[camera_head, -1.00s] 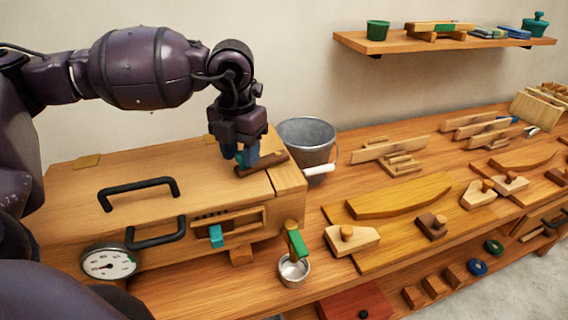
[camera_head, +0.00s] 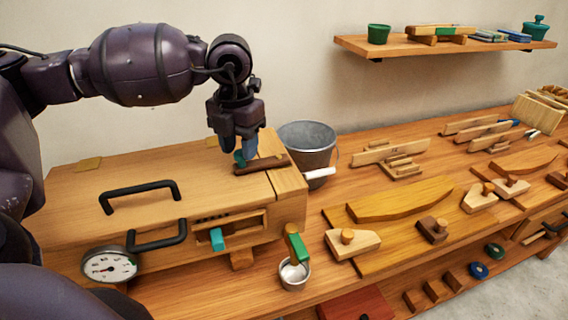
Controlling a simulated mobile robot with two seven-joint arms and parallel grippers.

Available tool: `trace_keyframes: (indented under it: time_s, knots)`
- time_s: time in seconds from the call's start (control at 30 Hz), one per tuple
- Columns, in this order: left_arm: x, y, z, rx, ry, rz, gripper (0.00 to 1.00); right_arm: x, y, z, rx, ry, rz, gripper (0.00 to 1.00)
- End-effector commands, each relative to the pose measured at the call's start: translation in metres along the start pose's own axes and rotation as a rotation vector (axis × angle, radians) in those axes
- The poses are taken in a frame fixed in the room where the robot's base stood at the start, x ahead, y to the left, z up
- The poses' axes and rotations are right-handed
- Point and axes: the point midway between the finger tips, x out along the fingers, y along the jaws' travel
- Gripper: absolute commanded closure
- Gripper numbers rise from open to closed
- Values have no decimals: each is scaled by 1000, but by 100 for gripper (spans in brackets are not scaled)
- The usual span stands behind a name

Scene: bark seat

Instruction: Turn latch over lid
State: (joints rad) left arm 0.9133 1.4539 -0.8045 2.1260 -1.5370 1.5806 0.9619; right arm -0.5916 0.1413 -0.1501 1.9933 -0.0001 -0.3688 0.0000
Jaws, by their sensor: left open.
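A wooden box with a broad flat lid (camera_head: 110,185) stands at the left of the bench. A dark brown latch bar (camera_head: 262,165) lies on the lid's right part, its right end close to the seam by the box's end block (camera_head: 289,180). My left gripper (camera_head: 238,155) is open just above and behind the latch. A small teal piece shows by its fingertips; whether they touch it or the latch I cannot tell. Two black handles, one on the lid (camera_head: 140,192) and one on the front (camera_head: 158,236), show clearly. My right gripper is not in view.
A grey metal bucket (camera_head: 308,140) stands just right of the box. A dial gauge (camera_head: 108,266) is on the box's front left, and a small metal cup (camera_head: 294,274) stands at the front. Wooden tools and boards (camera_head: 400,210) fill the bench to the right.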

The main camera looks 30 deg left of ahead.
Motion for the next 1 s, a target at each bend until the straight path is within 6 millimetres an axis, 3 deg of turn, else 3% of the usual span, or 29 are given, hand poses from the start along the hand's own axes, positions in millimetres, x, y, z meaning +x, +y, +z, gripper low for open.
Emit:
trace_keyframes:
  time_s: [0.47,1.0]
  knots:
    - [-42,0,0,0,-2,-1,60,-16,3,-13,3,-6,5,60]
    - [-79,0,0,1,-1,-2,60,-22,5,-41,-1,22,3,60]
